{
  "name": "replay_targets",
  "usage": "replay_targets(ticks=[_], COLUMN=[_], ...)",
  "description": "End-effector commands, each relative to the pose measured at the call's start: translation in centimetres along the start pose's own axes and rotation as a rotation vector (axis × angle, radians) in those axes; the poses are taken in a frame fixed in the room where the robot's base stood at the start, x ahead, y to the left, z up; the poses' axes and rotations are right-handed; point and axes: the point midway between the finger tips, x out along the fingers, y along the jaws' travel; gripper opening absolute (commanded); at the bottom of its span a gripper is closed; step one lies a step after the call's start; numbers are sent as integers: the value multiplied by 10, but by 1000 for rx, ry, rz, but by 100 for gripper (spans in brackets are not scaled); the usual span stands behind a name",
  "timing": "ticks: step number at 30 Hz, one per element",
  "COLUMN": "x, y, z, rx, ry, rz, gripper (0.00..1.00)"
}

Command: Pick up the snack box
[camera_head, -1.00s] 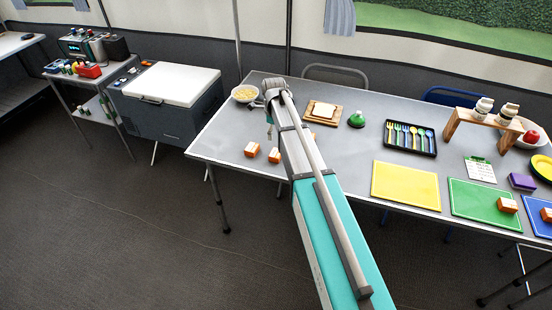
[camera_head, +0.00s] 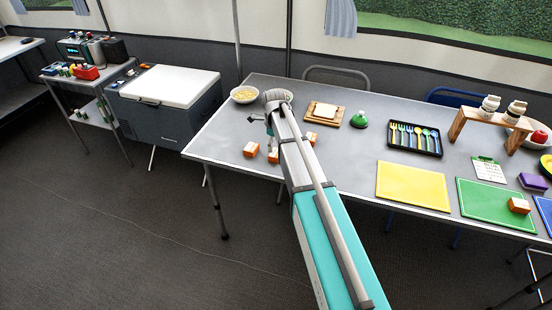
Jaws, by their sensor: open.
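Small orange-and-white boxes, which look like snack boxes, stand on the grey table (camera_head: 222,140). One box (camera_head: 251,149) is near the table's front left. A second box (camera_head: 273,156) is just right of it, close to my arm. A third box (camera_head: 309,138) is partly hidden behind my arm. Another box (camera_head: 519,205) is on the green mat at the right. I cannot tell which one is meant. My gripper (camera_head: 262,122) is open and empty, above the table's left part and behind the two left boxes in the picture. My arm hides part of the gripper.
A bowl of yellow food (camera_head: 244,95) is at the back left. A board with bread (camera_head: 323,113), a green-topped item (camera_head: 363,121) and a cutlery tray (camera_head: 414,139) stand behind. A yellow mat (camera_head: 412,186) and green mat (camera_head: 490,203) lie right. A wooden riser (camera_head: 492,127) holds bottles.

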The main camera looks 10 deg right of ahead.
Motion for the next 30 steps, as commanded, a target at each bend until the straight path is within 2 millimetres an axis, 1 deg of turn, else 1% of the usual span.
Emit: replay_targets(ticks=[9,14,20,30], x=[0,4,16,42], y=[0,0,-1,-3], z=[0,0,-3,-6], rx=[0,0,0,0], ry=[0,0,0,0], rz=[0,0,0,0], gripper=[100,100,100,100])
